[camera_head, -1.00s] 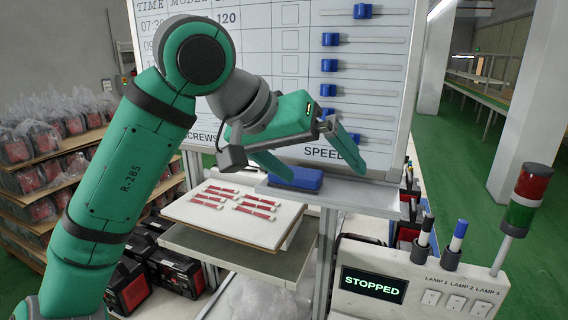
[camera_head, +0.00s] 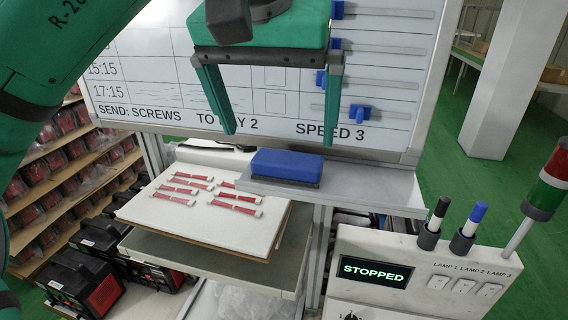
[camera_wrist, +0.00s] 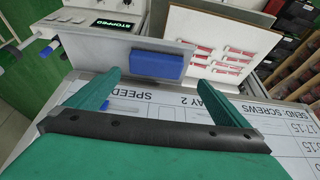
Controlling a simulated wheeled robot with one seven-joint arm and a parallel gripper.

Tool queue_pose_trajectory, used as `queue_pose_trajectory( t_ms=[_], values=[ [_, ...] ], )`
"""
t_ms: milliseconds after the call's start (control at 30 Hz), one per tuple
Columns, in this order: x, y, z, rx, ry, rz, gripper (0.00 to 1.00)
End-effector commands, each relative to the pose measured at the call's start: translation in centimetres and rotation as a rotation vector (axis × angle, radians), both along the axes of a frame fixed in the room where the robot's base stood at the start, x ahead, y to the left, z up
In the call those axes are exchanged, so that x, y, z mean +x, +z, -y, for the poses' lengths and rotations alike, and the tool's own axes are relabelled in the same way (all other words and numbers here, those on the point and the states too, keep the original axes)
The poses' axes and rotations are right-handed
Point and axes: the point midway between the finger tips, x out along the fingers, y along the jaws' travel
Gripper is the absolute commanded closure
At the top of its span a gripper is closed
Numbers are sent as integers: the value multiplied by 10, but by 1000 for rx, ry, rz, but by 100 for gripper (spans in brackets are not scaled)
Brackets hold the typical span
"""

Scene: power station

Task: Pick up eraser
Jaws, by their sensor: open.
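The blue eraser (camera_head: 287,166) lies on a narrow grey ledge (camera_head: 340,184) below the whiteboard, with its dark underside down. It also shows in the wrist view (camera_wrist: 157,65), ahead of the fingers and roughly between them. My gripper (camera_head: 279,128) has two green fingers pointing down, spread wide with nothing between them. In the head view the fingertips appear just above the eraser and apart from it. In the wrist view the gripper (camera_wrist: 160,82) is also open and empty.
The whiteboard (camera_head: 180,75) with blue sliders stands behind. A white board (camera_head: 170,212) with several red-and-white strips is left of the ledge. A control box (camera_head: 400,250) reading STOPPED, with two markers and a signal lamp (camera_head: 545,185), stands front right.

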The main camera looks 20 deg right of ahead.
Motion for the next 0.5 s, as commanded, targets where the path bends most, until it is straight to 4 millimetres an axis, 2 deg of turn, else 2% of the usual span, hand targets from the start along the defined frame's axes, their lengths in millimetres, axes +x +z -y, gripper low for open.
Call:
queue_pose_trajectory(
  t_ms=[233, 500],
  values=[
    [6, -21, 8, 0, -5, 0, 0],
    [17, -53, 18, -1, -2, -1, 0]
  ],
)
